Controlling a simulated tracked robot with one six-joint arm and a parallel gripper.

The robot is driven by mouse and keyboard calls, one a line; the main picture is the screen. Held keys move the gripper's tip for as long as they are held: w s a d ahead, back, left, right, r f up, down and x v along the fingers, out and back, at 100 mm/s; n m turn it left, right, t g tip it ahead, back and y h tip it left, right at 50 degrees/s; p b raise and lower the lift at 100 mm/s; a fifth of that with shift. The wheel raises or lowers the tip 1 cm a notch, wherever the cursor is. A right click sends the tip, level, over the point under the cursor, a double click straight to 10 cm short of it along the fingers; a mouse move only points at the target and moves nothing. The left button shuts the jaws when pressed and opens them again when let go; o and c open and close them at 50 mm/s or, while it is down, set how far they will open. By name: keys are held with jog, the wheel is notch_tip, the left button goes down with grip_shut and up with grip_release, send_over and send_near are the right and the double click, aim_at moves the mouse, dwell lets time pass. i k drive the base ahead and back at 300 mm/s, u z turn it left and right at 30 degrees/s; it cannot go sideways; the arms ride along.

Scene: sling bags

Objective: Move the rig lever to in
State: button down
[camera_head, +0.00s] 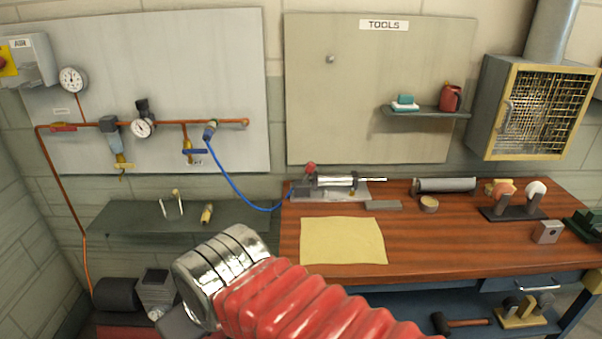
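The rig (335,184) is a silver cylinder on a grey base plate at the back left of the wooden bench. A thin rod sticks out of its right end. A red knob (310,168) stands at the rig's left end and looks like the lever's top; its exact position is too small to tell. My arm, with red bellows and silver rings, crosses the lower middle, in front of the bench and well apart from the rig. A grey part, perhaps my gripper (178,322), shows below the rings. Its fingers cannot be made out.
A blue hose (238,190) runs from the wall piping to the rig. A yellow cloth (343,241) lies on the bench (455,240) in front of the rig. A grey shelf (150,222) is at left. A mesh-fronted heater (530,105) hangs at right.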

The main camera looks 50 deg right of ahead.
aim_at(310, 167)
jog(key=i, duration=0.9)
jog(key=z, duration=0.05)
